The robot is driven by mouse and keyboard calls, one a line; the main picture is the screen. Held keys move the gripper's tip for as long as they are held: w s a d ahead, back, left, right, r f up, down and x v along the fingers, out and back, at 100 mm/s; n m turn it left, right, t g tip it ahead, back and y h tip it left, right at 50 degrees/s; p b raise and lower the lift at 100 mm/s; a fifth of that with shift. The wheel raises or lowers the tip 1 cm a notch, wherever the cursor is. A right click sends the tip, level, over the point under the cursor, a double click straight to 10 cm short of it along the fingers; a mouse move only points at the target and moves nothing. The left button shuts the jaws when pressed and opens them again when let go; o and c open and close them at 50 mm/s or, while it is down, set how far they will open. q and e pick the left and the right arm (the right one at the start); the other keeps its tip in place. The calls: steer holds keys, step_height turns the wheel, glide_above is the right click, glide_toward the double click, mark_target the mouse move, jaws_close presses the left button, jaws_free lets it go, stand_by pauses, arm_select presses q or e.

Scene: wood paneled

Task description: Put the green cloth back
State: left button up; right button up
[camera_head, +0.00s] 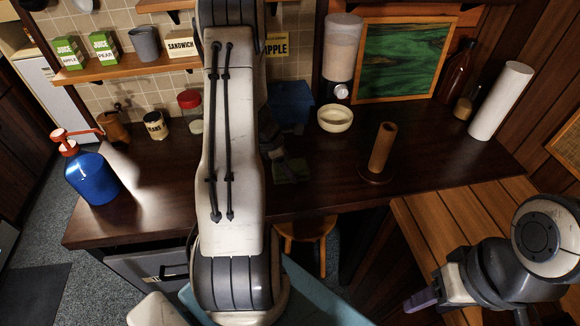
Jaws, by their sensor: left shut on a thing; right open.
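The green cloth (291,173) is a small dark green piece at the middle of the dark counter, just right of my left arm. My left gripper (283,160) is at the cloth and shut on it. My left arm covers much of the middle of the view and hides part of the gripper. The cloth is in shadow, and I cannot tell whether it touches the counter. My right gripper (425,299) is open and empty at the lower right, over the wooden table.
A blue bin (290,103) stands behind the cloth. A cream bowl (334,118), a brown roll holder (382,149) and a paper roll (500,101) are to the right. The counter (440,150) is clear at the right front.

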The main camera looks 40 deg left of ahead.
arm_select(q)
steer(key=shift+f, duration=0.1)
steer(key=shift+f, duration=0.15)
steer(key=o, duration=1.2)
steer(key=shift+c, duration=0.2)
